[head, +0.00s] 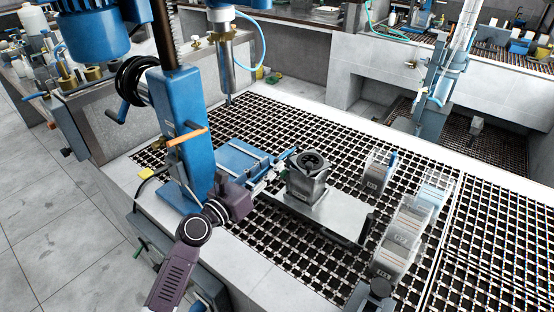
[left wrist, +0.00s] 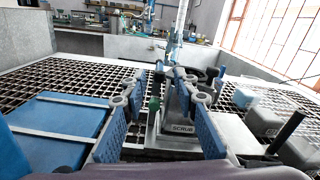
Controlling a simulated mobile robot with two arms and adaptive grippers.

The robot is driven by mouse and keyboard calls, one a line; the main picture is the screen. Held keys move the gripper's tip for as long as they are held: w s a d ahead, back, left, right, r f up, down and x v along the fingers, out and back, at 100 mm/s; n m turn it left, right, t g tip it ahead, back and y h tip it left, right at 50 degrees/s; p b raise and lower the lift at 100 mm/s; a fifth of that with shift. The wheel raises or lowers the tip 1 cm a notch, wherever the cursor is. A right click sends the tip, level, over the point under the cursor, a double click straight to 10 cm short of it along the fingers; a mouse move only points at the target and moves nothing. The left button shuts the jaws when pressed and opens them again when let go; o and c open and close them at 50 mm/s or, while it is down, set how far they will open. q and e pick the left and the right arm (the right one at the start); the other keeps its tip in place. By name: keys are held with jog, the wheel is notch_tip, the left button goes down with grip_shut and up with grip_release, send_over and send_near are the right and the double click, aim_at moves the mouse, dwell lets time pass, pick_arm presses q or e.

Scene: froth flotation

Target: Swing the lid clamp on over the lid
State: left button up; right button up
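A dark grey pot (head: 308,180) stands upright on a pale plate, with a round dark lid-like top (head: 311,161). In the left wrist view the grey body (left wrist: 182,112) carries a "SCRUB" label. I cannot clearly tell the lid clamp from the other grey parts. My left gripper (head: 277,168) is just left of the pot in the head view. In the left wrist view its blue fingers (left wrist: 163,78) are spread apart, with the knob and part of the pot seen between them; contact cannot be judged. My right gripper does not show.
The pale plate (head: 325,210) rests on an open grating (head: 285,255). A blue machine column (head: 190,130) and a blue flat plate (head: 238,160) are to the left. Several labelled clear containers (head: 398,240) stand to the right. The grating's front stretch is clear.

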aim_at(276, 161)
pick_arm(q)
jog(key=x, duration=0.3)
jog(key=shift+a+f, duration=0.1)
jog(key=shift+f, duration=0.05)
jog(key=shift+w+d, duration=0.25)
jog(key=shift+w, duration=0.05)
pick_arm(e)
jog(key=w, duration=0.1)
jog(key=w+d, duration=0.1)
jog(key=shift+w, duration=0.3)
pick_arm(q)
grip_shut()
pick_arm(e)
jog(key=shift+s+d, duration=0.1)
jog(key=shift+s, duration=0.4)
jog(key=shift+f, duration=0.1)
